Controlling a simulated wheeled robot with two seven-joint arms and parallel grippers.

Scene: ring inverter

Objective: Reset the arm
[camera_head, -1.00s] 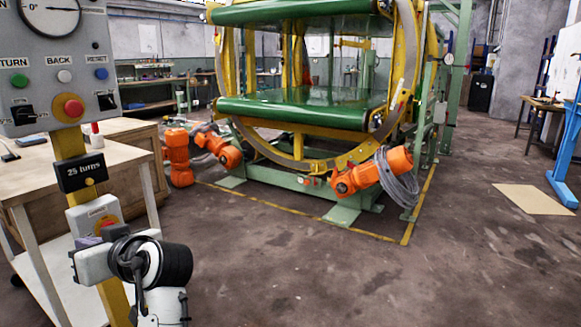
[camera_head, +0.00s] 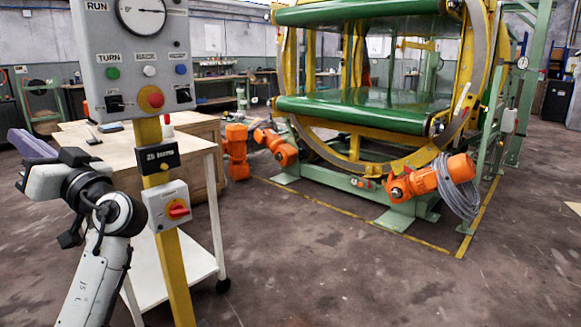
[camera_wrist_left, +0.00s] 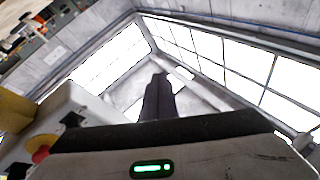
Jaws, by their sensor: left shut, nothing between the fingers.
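My left gripper (camera_head: 32,146) is at the left of the head view, left of the control post and apart from it. Its purple-grey fingers are together and empty, pointing up and left. In the left wrist view the closed fingers (camera_wrist_left: 158,98) point up toward the roof windows. The grey control panel (camera_head: 138,58) carries a gauge, green, white and blue buttons, black switches and a red knob. Below it on the yellow post are a black "25 turns" plate (camera_head: 158,157) and a grey box (camera_head: 167,205) with a red rotary switch. My right gripper is not in view.
The ring inverter (camera_head: 350,115), green and yellow with orange motors, stands beyond a yellow floor line. The floor (camera_head: 330,280) in front is clear.

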